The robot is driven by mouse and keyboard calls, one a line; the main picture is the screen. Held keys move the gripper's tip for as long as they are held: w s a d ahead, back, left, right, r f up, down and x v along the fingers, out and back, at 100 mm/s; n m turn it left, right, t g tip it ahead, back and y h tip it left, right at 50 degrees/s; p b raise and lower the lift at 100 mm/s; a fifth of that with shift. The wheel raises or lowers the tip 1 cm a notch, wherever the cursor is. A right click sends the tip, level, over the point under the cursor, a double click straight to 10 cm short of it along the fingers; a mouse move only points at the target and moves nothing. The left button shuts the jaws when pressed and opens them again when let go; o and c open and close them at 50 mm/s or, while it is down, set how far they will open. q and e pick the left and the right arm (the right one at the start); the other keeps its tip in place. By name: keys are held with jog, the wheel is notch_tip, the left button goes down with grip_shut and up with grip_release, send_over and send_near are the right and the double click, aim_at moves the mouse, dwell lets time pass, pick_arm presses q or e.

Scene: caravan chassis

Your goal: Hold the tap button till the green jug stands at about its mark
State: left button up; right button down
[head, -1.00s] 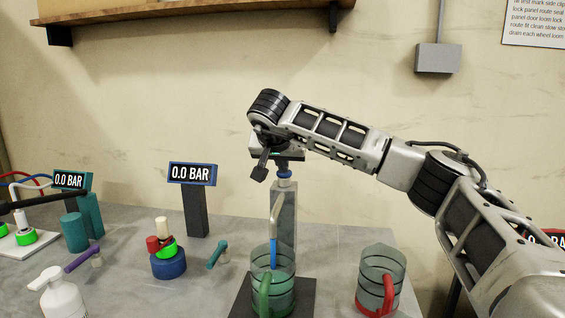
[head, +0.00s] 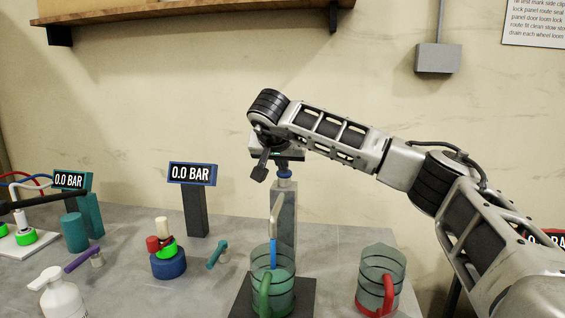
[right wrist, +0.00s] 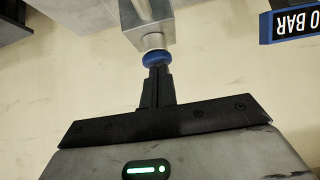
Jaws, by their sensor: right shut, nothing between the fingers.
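The tap is a grey column (head: 285,215) with a blue button (head: 284,174) on top and a pale spout (head: 276,215). My right gripper (head: 283,164) points down over it with its fingers shut. In the right wrist view the shut fingertips (right wrist: 157,73) meet the blue button (right wrist: 156,58), with nothing between them. A blue stream (head: 273,255) runs from the spout into the green jug (head: 272,280), clear with a green handle and dark bands. Its water level and mark are hard to tell apart. My left gripper is not in view.
The jug stands on a dark mat (head: 305,298). A clear jug with a red handle (head: 381,280) stands to its right. A gauge reading 0.0 BAR (head: 193,174), a blue-based fitting (head: 168,263) and a white pump bottle (head: 60,295) stand to the left.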

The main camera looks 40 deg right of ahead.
aim_at(283, 173)
jog(key=shift+s+f+g, duration=0.15)
jog(key=shift+f+g, duration=0.15)
jog(key=shift+f, duration=0.3)
jog(key=shift+r+p, duration=0.3)
jog(key=shift+p, duration=0.1)
notch_tip(283, 173, up, 5)
jog(key=p, duration=0.4)
jog(key=shift+f, duration=0.2)
pick_arm(q)
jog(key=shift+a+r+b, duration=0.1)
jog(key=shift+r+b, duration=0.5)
jog(key=shift+b, duration=0.35)
pick_arm(e)
jog(key=v, duration=1)
jog(key=shift+f, duration=0.1)
